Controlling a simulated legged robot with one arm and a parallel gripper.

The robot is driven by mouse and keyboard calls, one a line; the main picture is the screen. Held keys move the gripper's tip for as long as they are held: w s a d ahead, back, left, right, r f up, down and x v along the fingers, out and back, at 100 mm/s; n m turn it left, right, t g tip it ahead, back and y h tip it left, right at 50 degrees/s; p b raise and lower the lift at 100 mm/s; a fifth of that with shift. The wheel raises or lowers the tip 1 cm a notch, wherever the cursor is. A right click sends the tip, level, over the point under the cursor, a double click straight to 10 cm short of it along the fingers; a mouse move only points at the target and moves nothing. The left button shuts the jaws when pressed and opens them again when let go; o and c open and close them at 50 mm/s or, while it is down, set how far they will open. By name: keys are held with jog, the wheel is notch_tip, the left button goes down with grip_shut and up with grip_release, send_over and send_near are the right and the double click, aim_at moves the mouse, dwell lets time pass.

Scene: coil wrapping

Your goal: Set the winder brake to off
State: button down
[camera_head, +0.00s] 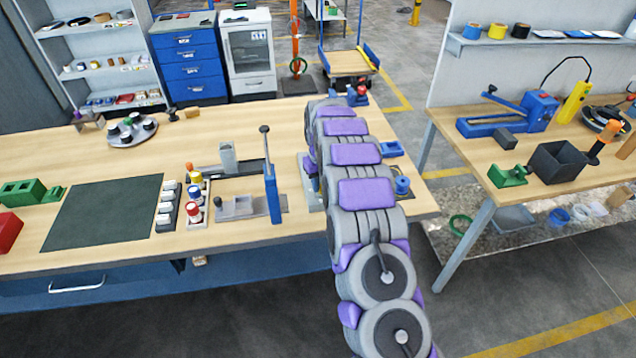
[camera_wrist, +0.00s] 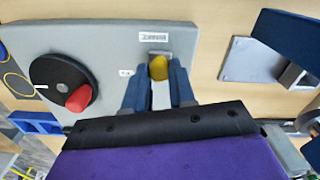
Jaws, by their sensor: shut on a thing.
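In the wrist view, a grey winder panel (camera_wrist: 90,42) fills the upper left. A small yellow brake knob (camera_wrist: 158,68) sits near its right end, below a white label (camera_wrist: 153,36) whose print is too small to read surely. My gripper (camera_wrist: 157,82) has its two dark blue fingers on either side of the yellow knob and is shut on it. A black round dial with a red handle (camera_wrist: 79,99) is on the panel's left part. In the head view, my arm covers most of the winder and hides my gripper.
In the head view, the wooden bench (camera_head: 290,115) holds a blue upright post with a lever (camera_head: 271,190) just left of my arm. A dark green mat (camera_head: 105,212) lies farther left. A second bench (camera_head: 475,150) stands at right, across a floor gap.

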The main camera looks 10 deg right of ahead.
jog(key=d, duration=0.3)
jog(key=shift+p, duration=0.35)
jog(key=shift+a, duration=0.1)
jog(key=c, duration=1.3)
grip_release()
jog(key=o, duration=0.4)
jog(key=shift+d, duration=0.2)
jog(key=shift+c, duration=0.2)
jog(key=shift+a+r, duration=0.1)
jog(key=shift+r, duration=0.4)
notch_tip(320, 180, up, 16)
jog(key=p, duration=0.2)
jog(key=shift+r, duration=0.15)
